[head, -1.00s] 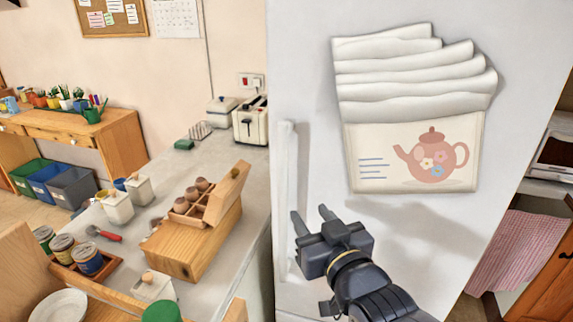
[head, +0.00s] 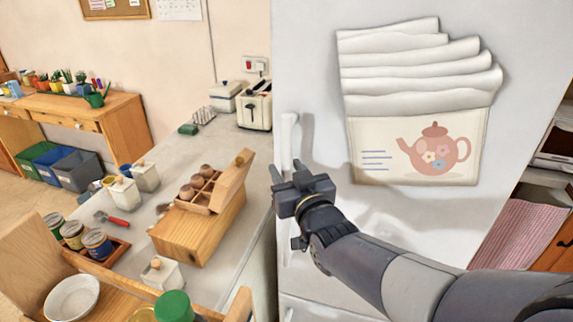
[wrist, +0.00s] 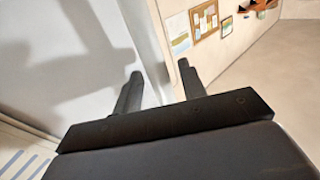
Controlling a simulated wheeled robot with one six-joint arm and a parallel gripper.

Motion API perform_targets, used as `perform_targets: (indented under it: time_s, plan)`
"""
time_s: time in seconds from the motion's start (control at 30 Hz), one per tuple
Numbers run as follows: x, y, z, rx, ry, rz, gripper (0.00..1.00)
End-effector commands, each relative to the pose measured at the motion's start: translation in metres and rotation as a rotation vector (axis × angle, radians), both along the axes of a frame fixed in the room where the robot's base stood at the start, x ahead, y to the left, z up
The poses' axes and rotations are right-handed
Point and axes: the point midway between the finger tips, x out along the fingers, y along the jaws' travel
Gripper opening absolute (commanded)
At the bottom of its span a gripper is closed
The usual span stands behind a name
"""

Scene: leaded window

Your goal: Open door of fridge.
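The fridge (head: 320,60) is a tall pale grey-white body with its door shut. A long white vertical handle (head: 289,140) runs along the left edge of the door. My gripper (head: 286,170) is at the upper part of the handle, its two fingers apart, one on each side of it. In the wrist view the open fingers of my gripper (wrist: 160,80) point along the door, and the pale handle (wrist: 150,45) shows between them. Whether either finger touches the handle, I cannot tell.
A paper holder with a teapot picture (head: 420,150) hangs on the door, right of my gripper. A counter (head: 235,175) left of the fridge bears a toaster (head: 254,105) and a wooden egg box (head: 200,225). A pink cloth (head: 520,235) hangs at the right.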

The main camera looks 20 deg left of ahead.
Motion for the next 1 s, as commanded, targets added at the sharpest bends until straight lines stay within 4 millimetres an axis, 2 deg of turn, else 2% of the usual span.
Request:
perform_targets:
  time_s: [0.47,0.93,1.0]
  plan:
    - [0.0068,0.0066,-0.0005,0.0,0.0,0.0,0.39]
    - [0.0067,0.0065,-0.0005,-0.001,0.001,0.0,0.0]
    - [0.0067,0.0065,-0.0005,-0.001,0.001,0.0,0.0]
